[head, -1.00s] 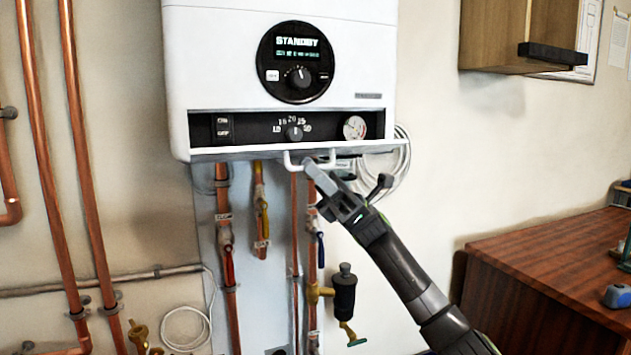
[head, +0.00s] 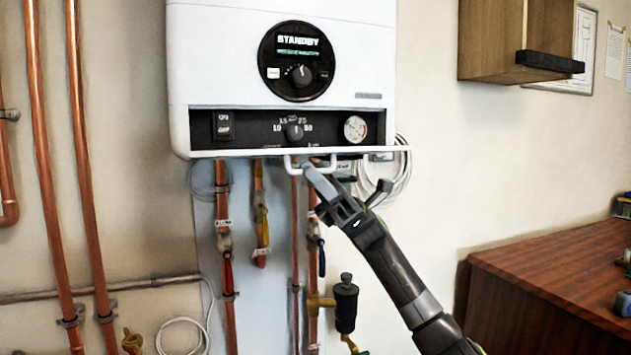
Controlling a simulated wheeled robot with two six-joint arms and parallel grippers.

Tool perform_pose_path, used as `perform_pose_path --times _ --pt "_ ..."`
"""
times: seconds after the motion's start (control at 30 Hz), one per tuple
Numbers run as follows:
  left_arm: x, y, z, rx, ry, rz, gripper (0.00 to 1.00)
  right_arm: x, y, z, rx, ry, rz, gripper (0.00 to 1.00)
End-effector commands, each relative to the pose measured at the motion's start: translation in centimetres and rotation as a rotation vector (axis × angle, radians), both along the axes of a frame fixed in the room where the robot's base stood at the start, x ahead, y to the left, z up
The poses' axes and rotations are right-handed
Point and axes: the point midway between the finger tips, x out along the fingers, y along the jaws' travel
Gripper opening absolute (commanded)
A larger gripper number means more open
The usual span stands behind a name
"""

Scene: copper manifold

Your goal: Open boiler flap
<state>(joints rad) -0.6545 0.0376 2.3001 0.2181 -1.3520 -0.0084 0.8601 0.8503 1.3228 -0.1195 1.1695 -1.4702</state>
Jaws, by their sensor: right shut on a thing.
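The white boiler (head: 220,60) hangs on the wall, with a round display reading STANDBY. Its flap (head: 230,153) is folded down at the bottom edge and shows as a thin white strip. The dark control panel (head: 260,127) behind it is exposed, with a switch, a knob and a gauge. The flap's white handle (head: 291,166) hangs below the strip. My right gripper (head: 313,168) is shut on the handle, reaching up from the lower right. Its fingertips partly hide the handle. My left gripper is not in view.
Copper pipes with valves (head: 225,243) run down below the boiler, just left of my right arm. A black fitting (head: 345,300) is close to the arm. A wooden cabinet (head: 490,40) and a wooden worktop (head: 560,265) stand at the right.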

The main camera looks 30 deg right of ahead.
Motion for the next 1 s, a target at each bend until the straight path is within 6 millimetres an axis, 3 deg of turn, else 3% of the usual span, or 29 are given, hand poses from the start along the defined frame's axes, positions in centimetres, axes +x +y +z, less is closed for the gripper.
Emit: perform_pose_path --times 0.37,0.4,0.47,1.0 --pt "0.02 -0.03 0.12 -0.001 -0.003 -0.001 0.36 0.16 -0.08 -0.05 0.001 0.005 -0.005 0.0" --pt "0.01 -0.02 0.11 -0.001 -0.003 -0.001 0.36 0.16 -0.09 -0.04 0.001 0.005 -0.005 0.1" --pt "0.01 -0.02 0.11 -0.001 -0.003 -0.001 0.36 0.15 -0.08 -0.03 0.001 0.004 -0.006 0.18" --pt "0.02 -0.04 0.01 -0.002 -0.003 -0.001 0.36 0.16 -0.65 -0.6 0.001 0.003 -0.004 0.18"
